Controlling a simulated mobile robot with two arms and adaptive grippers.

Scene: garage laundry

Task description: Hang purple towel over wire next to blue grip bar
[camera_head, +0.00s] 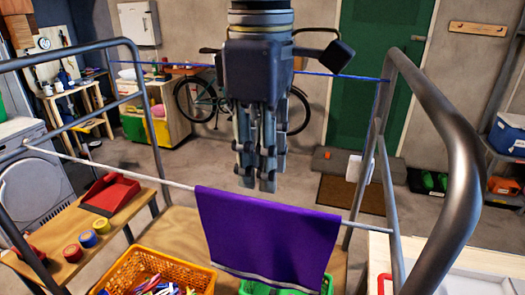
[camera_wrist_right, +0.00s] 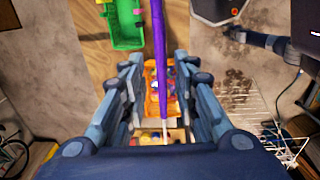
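The purple towel (camera_head: 268,235) hangs over the pale front wire (camera_head: 110,168), its front side falling nearly flat with a grey stripe by the lower hem. In the right wrist view the towel (camera_wrist_right: 160,55) shows edge-on as a narrow purple strip. My right gripper (camera_head: 257,182) points down just above the towel. In its wrist view the fingers (camera_wrist_right: 157,66) stand wide apart on both sides of the strip, with no contact visible. A blue line (camera_head: 335,75) runs across the back of the frame; I cannot tell whether it is the blue grip bar. My left gripper is not in view.
Grey metal rails (camera_head: 455,150) frame the rack. An orange basket (camera_head: 205,277) holding pegs and a green basket (camera_head: 326,285) stand below. A wooden shelf (camera_head: 120,215) at left holds a red dustpan (camera_head: 110,194) and several round tins. The wire left of the towel is bare.

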